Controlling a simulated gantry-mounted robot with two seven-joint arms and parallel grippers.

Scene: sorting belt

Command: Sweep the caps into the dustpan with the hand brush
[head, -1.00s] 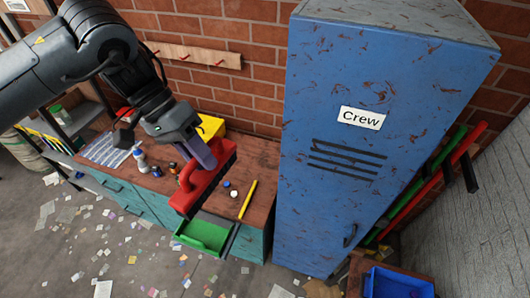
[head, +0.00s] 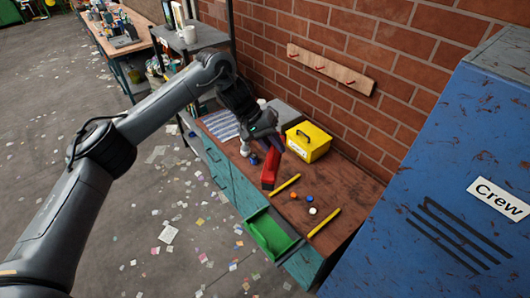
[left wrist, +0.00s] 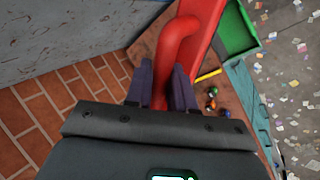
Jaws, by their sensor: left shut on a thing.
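My left gripper (head: 277,146) is shut on the handle of the red hand brush (head: 270,170), over the wooden bench top. In the left wrist view the red handle (left wrist: 178,45) runs between the dark fingers of the gripper (left wrist: 162,90). Several caps lie loose on the bench to the right of the brush, among them an orange cap (head: 294,195), a blue cap (head: 309,198) and a white cap (head: 312,211). The green dustpan (head: 270,236) sits at the bench's front edge, below the caps. I cannot tell whether the bristles touch the bench. My right gripper is out of view.
Two yellow strips (head: 285,186) (head: 324,222) lie on either side of the caps. A yellow box (head: 308,144) stands behind the brush, and a white bottle (head: 244,149) to its left. The blue locker (head: 440,180) stands close on the right. A brick wall is behind.

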